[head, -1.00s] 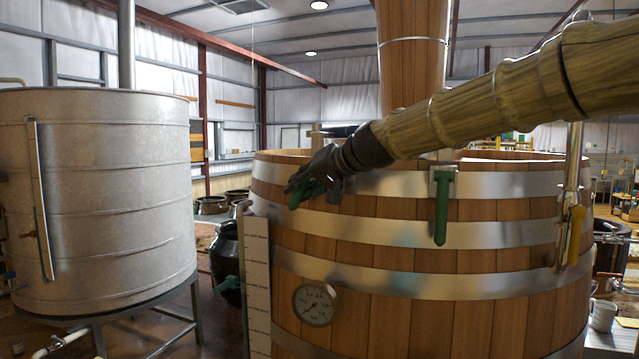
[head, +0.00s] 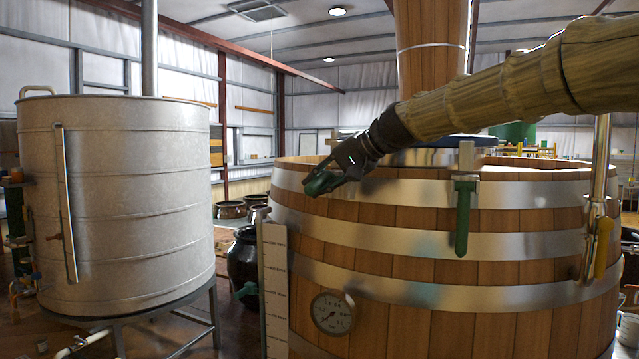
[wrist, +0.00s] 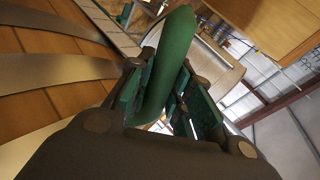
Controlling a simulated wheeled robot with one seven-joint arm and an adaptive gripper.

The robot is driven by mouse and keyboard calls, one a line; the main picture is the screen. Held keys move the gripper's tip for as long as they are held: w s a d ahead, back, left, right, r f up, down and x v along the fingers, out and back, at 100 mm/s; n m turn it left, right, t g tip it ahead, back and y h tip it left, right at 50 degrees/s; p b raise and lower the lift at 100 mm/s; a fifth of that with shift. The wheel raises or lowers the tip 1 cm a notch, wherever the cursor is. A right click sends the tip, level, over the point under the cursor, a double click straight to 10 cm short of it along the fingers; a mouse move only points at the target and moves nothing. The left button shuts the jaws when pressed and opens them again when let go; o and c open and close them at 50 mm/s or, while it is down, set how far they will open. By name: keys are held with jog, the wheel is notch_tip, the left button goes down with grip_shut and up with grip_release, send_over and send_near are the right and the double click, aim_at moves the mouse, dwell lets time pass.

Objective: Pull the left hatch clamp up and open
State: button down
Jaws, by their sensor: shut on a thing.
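The left hatch clamp's green handle (head: 322,182) is at the upper left rim of the big wooden vat (head: 400,215). It points outward, tilted slightly down. My gripper (head: 338,172) is shut on it. In the wrist view the thick green handle (wrist: 168,60) lies between the two fingers (wrist: 168,90). The clamp's base is hidden behind my gripper. A second green clamp (head: 463,215) hangs straight down on the vat's front, apart from my gripper.
A grey metal tank (head: 115,200) stands on legs at left. A dial gauge (head: 333,312) and a white scale strip (head: 275,290) are on the vat's front. A yellow handle (head: 602,245) is at right. A dark jar (head: 243,270) stands between tank and vat.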

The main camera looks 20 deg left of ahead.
jog(key=shift+r, duration=0.15)
jog(key=c, duration=1.3)
grip_release()
jog(key=shift+w, duration=0.1)
jog(key=shift+d, duration=0.1)
jog(key=v, duration=1.2)
